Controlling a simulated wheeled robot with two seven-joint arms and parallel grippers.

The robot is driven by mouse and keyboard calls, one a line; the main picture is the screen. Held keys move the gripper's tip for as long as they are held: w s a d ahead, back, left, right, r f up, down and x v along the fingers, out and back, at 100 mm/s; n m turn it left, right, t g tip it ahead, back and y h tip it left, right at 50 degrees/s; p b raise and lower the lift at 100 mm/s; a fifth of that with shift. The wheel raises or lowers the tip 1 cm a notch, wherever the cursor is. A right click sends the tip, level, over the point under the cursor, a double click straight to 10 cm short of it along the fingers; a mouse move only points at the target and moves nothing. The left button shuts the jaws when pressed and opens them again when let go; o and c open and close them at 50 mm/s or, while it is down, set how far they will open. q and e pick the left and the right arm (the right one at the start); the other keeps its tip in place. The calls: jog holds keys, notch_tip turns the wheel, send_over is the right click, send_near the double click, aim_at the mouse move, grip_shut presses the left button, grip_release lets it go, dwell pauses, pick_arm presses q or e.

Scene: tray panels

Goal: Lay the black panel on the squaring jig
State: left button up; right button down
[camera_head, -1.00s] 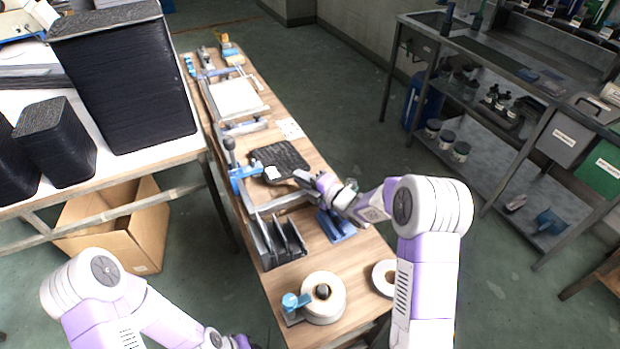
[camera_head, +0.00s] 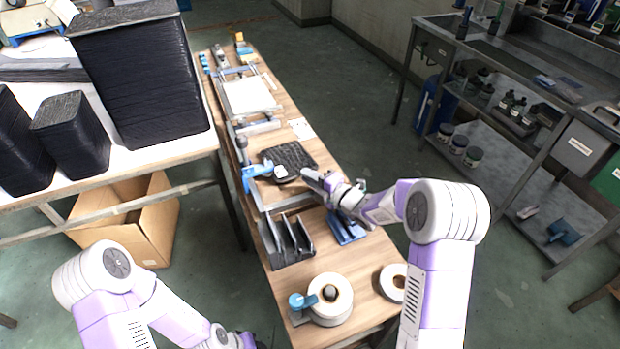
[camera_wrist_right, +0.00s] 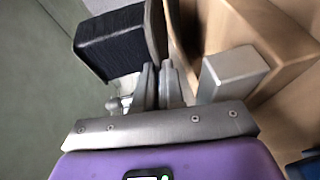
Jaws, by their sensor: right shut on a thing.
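The black panel (camera_head: 290,157) is a dark, ridged sheet with rounded corners at the middle of the wooden bench. My right gripper (camera_head: 306,175) is shut on its near right edge. The squaring jig (camera_head: 256,170) seems to be the metal frame with blue fittings at the panel's left. I cannot tell whether the panel touches it or hovers. My left gripper (camera_head: 243,340) is partly cut off at the bottom edge; its fingers are unclear.
A slotted black rack (camera_head: 287,240), a blue stand (camera_head: 346,228) and a tape roll (camera_head: 331,300) stand nearer on the bench. A white plate (camera_head: 248,96) lies farther back. Tall black stacks (camera_head: 143,85) stand on the left table. A metal block (camera_wrist_right: 232,68) is close beside my right fingers.

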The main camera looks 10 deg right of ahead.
jog(key=shift+w+r, duration=0.1)
jog(key=shift+r, duration=0.65)
jog(key=shift+a+r, duration=0.1)
jog(key=shift+r, duration=0.1)
jog(key=shift+r+p, duration=0.45)
jog(key=shift+r, duration=0.4)
jog(key=shift+y, duration=0.3)
